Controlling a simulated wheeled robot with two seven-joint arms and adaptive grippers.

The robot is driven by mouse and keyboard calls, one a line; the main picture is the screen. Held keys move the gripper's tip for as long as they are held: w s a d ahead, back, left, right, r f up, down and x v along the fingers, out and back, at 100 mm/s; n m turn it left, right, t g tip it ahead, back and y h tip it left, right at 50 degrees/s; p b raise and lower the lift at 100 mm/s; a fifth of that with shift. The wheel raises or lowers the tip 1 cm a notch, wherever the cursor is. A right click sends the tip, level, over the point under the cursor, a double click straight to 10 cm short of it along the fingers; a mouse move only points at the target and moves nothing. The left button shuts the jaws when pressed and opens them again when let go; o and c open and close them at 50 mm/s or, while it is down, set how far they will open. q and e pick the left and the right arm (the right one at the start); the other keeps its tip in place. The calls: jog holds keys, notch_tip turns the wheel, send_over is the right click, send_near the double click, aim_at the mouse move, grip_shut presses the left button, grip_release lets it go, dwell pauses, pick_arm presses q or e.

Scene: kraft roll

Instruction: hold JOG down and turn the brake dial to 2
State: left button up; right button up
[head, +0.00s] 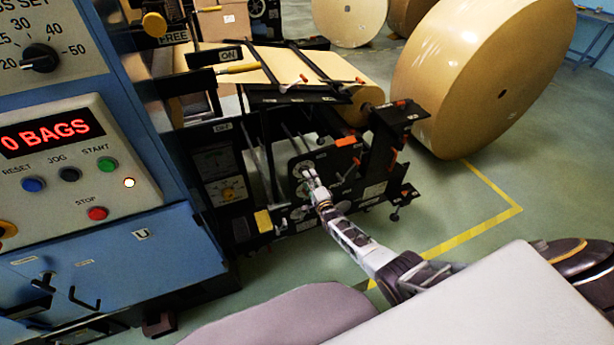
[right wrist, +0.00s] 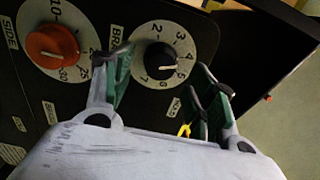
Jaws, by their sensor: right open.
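The JOG button (head: 69,174) is a dark round button on the blue console at left, between the RESET and START buttons; nothing touches it. The brake dial (right wrist: 161,61) is a black knob on a white numbered face on a black panel in the right wrist view. Its pale pointer mark faces right, close to 5. My right gripper (head: 309,178) is at this panel in the head view. In the right wrist view the right gripper (right wrist: 165,80) is open, its fingers on either side of the dial face and apart from the knob. My left gripper is not in view.
An orange-red knob (right wrist: 54,54) on another dial sits left of the brake dial. The console has a blue RESET button (head: 33,184), green START button (head: 107,165), red STOP button (head: 97,213) and a lit display (head: 50,133). A large kraft roll (head: 480,75) stands behind.

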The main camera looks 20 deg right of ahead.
jog(key=shift+w, duration=1.6)
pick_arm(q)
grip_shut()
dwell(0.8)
